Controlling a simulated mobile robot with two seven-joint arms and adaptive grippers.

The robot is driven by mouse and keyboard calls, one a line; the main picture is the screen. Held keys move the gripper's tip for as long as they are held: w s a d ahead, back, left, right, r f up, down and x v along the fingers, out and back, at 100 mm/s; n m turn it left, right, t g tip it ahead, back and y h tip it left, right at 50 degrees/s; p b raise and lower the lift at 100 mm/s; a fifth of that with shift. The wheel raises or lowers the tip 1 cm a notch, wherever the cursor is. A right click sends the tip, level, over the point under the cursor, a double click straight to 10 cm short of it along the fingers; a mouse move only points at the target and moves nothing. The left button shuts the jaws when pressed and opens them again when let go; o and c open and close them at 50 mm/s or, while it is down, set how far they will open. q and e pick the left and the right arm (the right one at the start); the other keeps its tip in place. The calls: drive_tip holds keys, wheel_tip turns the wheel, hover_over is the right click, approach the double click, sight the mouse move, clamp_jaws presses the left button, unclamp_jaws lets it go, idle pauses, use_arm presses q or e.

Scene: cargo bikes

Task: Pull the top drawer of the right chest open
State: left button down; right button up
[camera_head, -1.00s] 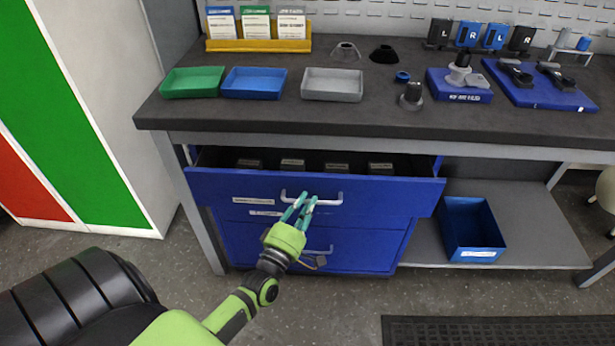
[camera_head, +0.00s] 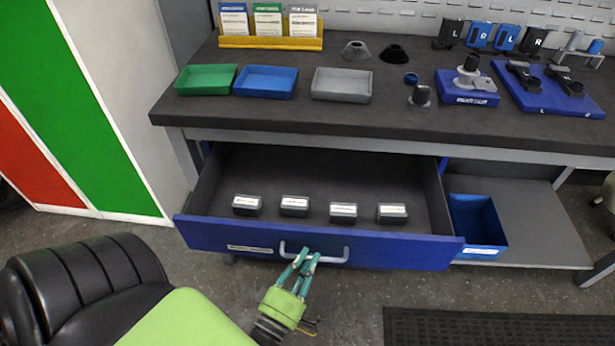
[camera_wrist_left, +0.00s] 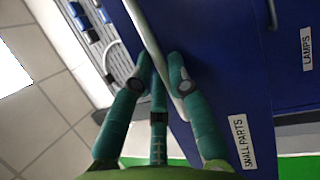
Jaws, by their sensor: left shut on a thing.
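The top drawer (camera_head: 400,249) of the blue chest under the workbench stands well open in the head view. Several small dark boxes with white labels (camera_head: 294,205) sit in a row inside it. Its pale bar handle (camera_head: 338,258) is at the front. My left gripper (camera_head: 304,258) is shut on the handle, with its teal fingers around the bar. In the left wrist view the fingers (camera_wrist_left: 160,80) close around the handle (camera_wrist_left: 150,35), and a "SMALL PARTS" label (camera_wrist_left: 238,142) shows on the blue front. The lower drawers are mostly hidden behind the open one. My right gripper is not in view.
The workbench (camera_head: 300,115) holds green (camera_head: 206,80), blue (camera_head: 265,82) and grey trays (camera_head: 341,85), plus fixtures at the right. A blue bin (camera_head: 478,220) stands on the shelf right of the drawer. A dark mat (camera_head: 500,326) lies on the floor at front right.

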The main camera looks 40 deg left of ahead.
use_arm(q)
drive_tip(key=c, duration=1.2)
unclamp_jaws()
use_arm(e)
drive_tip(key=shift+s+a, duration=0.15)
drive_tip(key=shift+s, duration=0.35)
use_arm(q)
drive_tip(key=v, duration=1.2)
drive_tip(key=shift+a, duration=0.1)
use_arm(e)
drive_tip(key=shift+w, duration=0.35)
